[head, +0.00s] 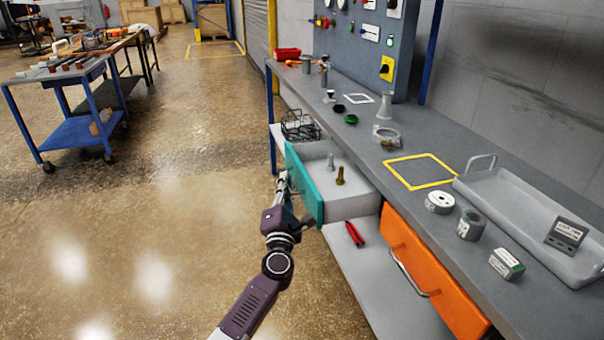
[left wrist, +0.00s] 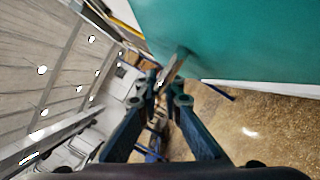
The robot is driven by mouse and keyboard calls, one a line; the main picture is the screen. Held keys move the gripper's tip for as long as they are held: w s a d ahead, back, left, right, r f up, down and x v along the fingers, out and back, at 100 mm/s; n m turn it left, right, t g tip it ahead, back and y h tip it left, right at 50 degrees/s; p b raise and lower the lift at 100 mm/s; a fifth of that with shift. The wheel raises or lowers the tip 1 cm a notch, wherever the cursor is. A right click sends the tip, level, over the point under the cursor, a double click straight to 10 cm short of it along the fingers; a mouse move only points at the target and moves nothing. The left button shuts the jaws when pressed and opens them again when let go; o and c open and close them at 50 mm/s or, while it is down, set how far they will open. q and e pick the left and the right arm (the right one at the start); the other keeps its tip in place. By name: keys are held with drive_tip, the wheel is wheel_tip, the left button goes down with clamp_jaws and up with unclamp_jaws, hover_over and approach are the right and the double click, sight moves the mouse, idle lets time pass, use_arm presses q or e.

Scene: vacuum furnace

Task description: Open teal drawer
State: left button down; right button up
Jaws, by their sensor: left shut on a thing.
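The teal drawer (head: 304,184) stands pulled out from under the grey workbench in the head view. Its grey inside shows, with a grey fitting (head: 330,161) and a brass one (head: 340,176) standing in it. My left gripper (head: 283,186) is at the outer face of the teal front. In the left wrist view, the gripper (left wrist: 160,88) is shut on the metal handle (left wrist: 174,68) of the drawer, below the teal front (left wrist: 235,38). The handle is mostly hidden in the head view. My right gripper is not in view.
An orange drawer (head: 430,270) with a metal handle is to the right. Red pliers (head: 355,235) lie on the lower shelf. The grey benchtop (head: 400,205) holds a tray (head: 500,200) and several parts. A blue cart (head: 75,130) stands far left; the floor between is clear.

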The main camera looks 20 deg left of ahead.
use_arm(q)
drive_tip(key=s+a+p, duration=0.1)
drive_tip(key=s+a, duration=0.3)
drive_tip(key=a, duration=0.2)
drive_tip(key=shift+s+a, duration=0.3)
drive_tip(key=shift+a, duration=0.1)
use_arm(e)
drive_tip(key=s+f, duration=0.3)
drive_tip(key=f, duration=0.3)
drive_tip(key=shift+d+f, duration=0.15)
use_arm(q)
drive_tip(key=c, duration=2.4)
unclamp_jaws()
drive_tip(key=shift+f, duration=0.1)
drive_tip(key=v, duration=1.2)
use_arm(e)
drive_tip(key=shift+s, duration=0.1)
